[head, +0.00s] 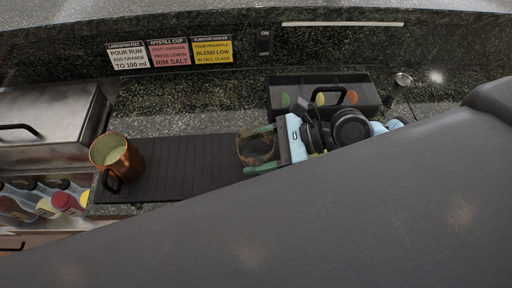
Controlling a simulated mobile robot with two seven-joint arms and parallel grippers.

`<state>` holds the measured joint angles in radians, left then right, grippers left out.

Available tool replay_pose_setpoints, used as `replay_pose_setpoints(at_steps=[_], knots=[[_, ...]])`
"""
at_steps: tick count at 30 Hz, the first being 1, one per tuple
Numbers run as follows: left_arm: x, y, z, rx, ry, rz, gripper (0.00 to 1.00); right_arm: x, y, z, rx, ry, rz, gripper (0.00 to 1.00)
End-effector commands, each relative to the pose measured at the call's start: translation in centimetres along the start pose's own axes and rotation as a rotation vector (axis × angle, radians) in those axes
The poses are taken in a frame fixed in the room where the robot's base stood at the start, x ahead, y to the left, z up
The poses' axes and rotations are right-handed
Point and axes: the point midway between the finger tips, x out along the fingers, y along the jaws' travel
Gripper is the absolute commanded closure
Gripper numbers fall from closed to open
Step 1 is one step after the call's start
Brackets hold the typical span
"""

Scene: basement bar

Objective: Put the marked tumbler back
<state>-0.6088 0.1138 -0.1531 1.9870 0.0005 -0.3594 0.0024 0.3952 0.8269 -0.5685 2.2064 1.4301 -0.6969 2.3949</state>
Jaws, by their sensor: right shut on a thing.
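A brownish, see-through tumbler (254,149) is over the right part of the black bar mat (180,176). I cannot tell whether it touches the mat, and no mark on it can be made out. My right gripper (258,149) is shut on the tumbler, with its green fingers on the far and near sides of it. The gripper reaches in from the right, and my grey arm covers the right and lower parts of the view. My left gripper is out of view.
A copper mug (124,157) with pale contents stands at the mat's left end. Behind my gripper is a dark caddy (369,87) with coloured discs. A steel box (45,117) and several bottles (67,202) are at left. Recipe cards (169,53) hang behind.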

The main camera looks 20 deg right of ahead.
Motion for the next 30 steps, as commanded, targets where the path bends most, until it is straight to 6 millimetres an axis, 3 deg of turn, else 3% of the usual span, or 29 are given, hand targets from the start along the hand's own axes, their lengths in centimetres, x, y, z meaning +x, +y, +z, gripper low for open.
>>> replay_pose_setpoints(at_steps=[3, 4, 9, 23, 30], knots=[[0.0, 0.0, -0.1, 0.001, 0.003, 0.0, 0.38, 0.1, 0.0, -0.2, 0.0, -0.001, -0.001, 0.72], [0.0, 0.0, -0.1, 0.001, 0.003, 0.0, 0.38, 0.1, 0.0, -0.2, -0.001, 0.0, 0.0, 0.34], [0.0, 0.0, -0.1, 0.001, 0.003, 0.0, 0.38, 0.1, 0.0, -0.2, -0.001, 0.0, 0.0, 0.15], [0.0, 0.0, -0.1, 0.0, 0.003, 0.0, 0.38, 0.0, 0.0, 0.1, -0.002, 0.0, 0.0, 0.15], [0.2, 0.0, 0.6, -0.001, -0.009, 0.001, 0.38, -2.9, 0.0, -0.2, 0.001, 0.005, -0.001, 0.15]])
